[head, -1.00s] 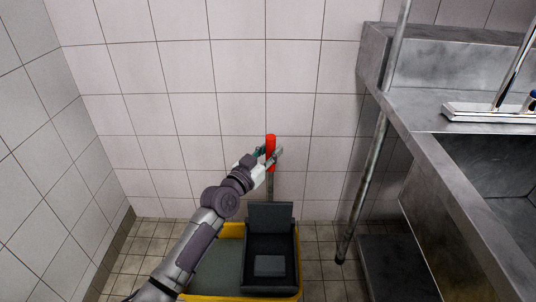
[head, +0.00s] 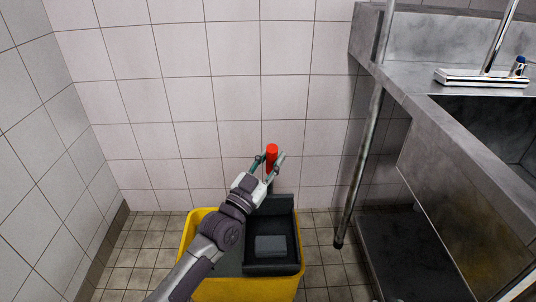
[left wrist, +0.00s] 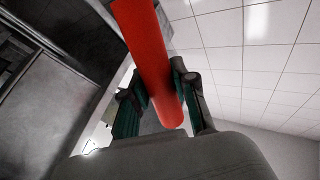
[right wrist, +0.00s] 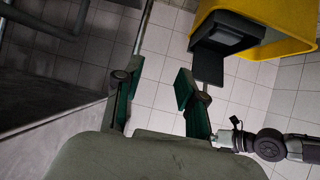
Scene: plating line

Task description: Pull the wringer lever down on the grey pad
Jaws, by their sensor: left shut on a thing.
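The wringer lever has a red grip (head: 271,157) that stands above the black wringer (head: 290,227) on the yellow bucket (head: 190,236). My left gripper (head: 269,164) is shut on the red grip, with a finger on each side. The red grip (left wrist: 148,55) also shows between the fingers in the left wrist view. The grey pad (head: 270,246) lies inside the wringer, with the lever still apart from it. My right gripper (right wrist: 154,92) is open and empty in the right wrist view, which also shows the wringer (right wrist: 208,65).
A steel sink counter (head: 420,110) stands at the right, with a tap (head: 495,50) on it. Tiled walls close the back and left. Bare floor (head: 130,255) lies left of the bucket.

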